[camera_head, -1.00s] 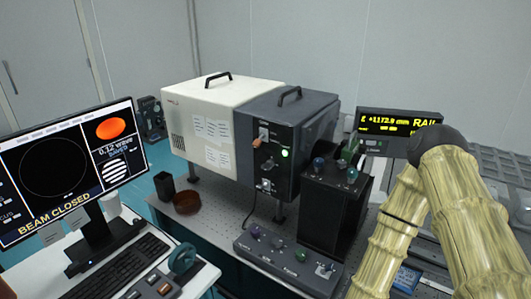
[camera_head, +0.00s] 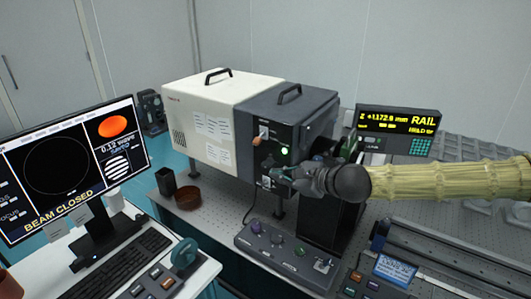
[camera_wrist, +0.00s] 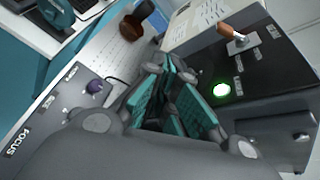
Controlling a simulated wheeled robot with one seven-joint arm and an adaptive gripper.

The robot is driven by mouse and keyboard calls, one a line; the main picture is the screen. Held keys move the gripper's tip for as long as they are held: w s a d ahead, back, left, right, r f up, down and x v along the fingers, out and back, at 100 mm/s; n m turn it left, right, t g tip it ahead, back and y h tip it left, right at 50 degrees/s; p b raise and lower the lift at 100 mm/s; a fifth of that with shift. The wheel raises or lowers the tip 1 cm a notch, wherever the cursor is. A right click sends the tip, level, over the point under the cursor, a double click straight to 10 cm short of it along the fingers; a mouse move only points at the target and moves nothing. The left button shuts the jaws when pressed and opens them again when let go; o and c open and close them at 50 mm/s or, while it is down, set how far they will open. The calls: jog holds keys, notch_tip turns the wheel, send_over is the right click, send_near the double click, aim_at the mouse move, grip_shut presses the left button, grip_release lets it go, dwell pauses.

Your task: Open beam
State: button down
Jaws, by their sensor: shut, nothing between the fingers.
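The white and dark-grey instrument box (camera_head: 216,117) stands on the optical table. Its dark front panel has a small lever with an orange-brown handle (camera_head: 257,141) and a lit green lamp (camera_head: 284,151). The lever handle (camera_wrist: 230,31) and the lamp (camera_wrist: 222,90) also show in the wrist view. The monitor (camera_head: 62,165) reads "BEAM CLOSED". My gripper (camera_head: 279,172) is shut and empty in front of the panel, below and right of the lever and apart from it. In the wrist view my gripper's teal-padded fingers (camera_wrist: 168,72) hide part of the panel.
A brown dish (camera_head: 188,199) and dark cup (camera_head: 165,181) stand left. A rail display (camera_head: 398,121) stands right. The table left of my gripper is fairly clear.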

jog(key=m+t, duration=0.1)
send_near(257, 141)
notch_tip(257, 141, down, 3)
jog(key=d, duration=0.3)
jog(key=shift+s+a+f, duration=0.1)
jog(key=shift+s+f, duration=0.15)
jog(key=shift+s, duration=0.05)
jog(key=shift+p+x, duration=1.65)
jog(key=shift+x, duration=3.4)
